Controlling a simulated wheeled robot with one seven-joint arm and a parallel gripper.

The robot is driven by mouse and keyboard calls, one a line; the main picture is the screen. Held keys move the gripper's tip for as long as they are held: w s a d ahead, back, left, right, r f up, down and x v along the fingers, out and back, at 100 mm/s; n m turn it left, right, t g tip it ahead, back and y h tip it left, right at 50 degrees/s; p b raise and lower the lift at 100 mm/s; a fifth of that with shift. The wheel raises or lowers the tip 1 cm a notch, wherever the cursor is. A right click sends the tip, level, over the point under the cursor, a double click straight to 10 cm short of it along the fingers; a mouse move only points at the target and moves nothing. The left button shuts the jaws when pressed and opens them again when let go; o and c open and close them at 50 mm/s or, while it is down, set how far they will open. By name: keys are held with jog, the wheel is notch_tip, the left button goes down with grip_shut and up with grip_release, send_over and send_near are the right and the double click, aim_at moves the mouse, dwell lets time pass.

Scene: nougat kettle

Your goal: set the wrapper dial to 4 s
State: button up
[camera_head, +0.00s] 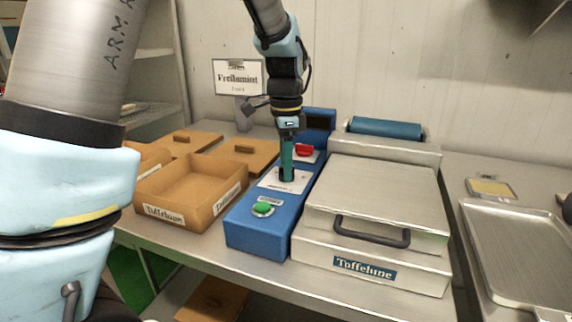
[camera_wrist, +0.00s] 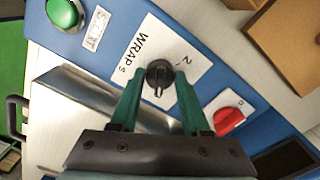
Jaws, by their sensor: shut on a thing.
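The wrapper dial (camera_wrist: 157,73) is a small black knob on a white scale plate (camera_wrist: 144,47) marked "WRAP s" with a "2" visible. The plate lies on top of the blue control box (camera_head: 258,235), and its white edge also shows in the head view (camera_head: 271,184). My gripper (camera_wrist: 158,84) points down at the dial, its teal fingers shut on the knob from both sides. In the head view my gripper (camera_head: 287,176) hides the dial. The knob's narrow pointer seems to aim toward the gripper's palm in the wrist view. Other scale marks are hidden or unreadable.
A green button (camera_head: 263,209) and a red switch (camera_head: 305,150) sit on the same box, either side of the dial. A metal machine labelled "Toffelune" (camera_head: 371,206) with a dark handle stands right. A cardboard box (camera_head: 184,217) stands left, a metal tray (camera_head: 513,297) far right.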

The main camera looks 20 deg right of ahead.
grip_shut()
jog(key=shift+n, duration=0.3)
jog(key=n+p, duration=0.2)
jog(key=n, duration=0.3)
jog(key=shift+s+r+n+p, duration=0.1)
jog(key=shift+n+p, duration=0.2)
jog(key=n+p, duration=0.1)
jog(key=n, duration=0.4)
jog(key=shift+n+p, duration=0.3)
jog(key=shift+p, duration=0.05)
jog(key=o, duration=0.8)
grip_release()
